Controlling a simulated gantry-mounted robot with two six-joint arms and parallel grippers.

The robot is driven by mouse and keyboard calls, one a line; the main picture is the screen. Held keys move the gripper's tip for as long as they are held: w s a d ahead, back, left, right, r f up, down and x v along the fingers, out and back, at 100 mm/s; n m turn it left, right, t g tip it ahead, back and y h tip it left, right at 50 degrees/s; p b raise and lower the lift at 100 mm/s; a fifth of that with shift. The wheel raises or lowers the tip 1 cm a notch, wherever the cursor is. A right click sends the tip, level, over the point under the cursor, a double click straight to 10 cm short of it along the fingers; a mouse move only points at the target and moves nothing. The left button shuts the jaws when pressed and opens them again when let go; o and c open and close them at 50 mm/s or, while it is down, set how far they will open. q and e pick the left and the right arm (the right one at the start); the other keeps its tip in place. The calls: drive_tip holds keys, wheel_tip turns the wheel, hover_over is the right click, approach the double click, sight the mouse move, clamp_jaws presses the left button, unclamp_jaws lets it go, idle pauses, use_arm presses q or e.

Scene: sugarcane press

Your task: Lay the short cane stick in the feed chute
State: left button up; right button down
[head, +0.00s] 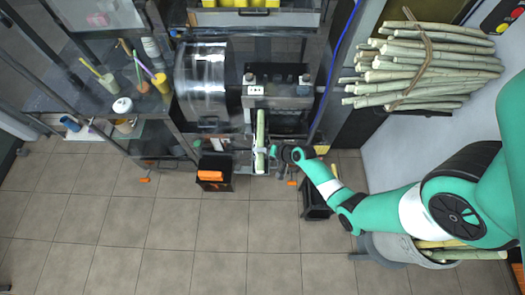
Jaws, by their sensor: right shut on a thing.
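The short cane stick (261,128), pale green, is in the centre of the head view and points away toward the press (278,92). My right gripper (266,153) is shut on the stick near its close end. The stick is in line with the feed chute (259,171), a narrow pale metal channel at the front of the press. From above I cannot tell whether the stick touches the chute floor or is held over it. My left gripper is not in view.
A tied bundle of cane (425,65) lies at the upper right. A grey bin (385,247) with cane stands below my right arm. A black box with an orange item (210,175) is left of the chute. A glass-topped shelf (90,95) with cups is at left.

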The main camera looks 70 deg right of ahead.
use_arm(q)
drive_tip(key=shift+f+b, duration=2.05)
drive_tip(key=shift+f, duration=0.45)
use_arm(e)
drive_tip(key=shift+f, duration=2.55)
drive_tip(key=shift+c, duration=1.8)
unclamp_jaws()
use_arm(q)
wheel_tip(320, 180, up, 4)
drive_tip(key=p, duration=0.4)
use_arm(e)
drive_tip(key=v, duration=1.1)
drive_tip(key=shift+s+r, duration=0.2)
drive_tip(key=shift+r, duration=0.05)
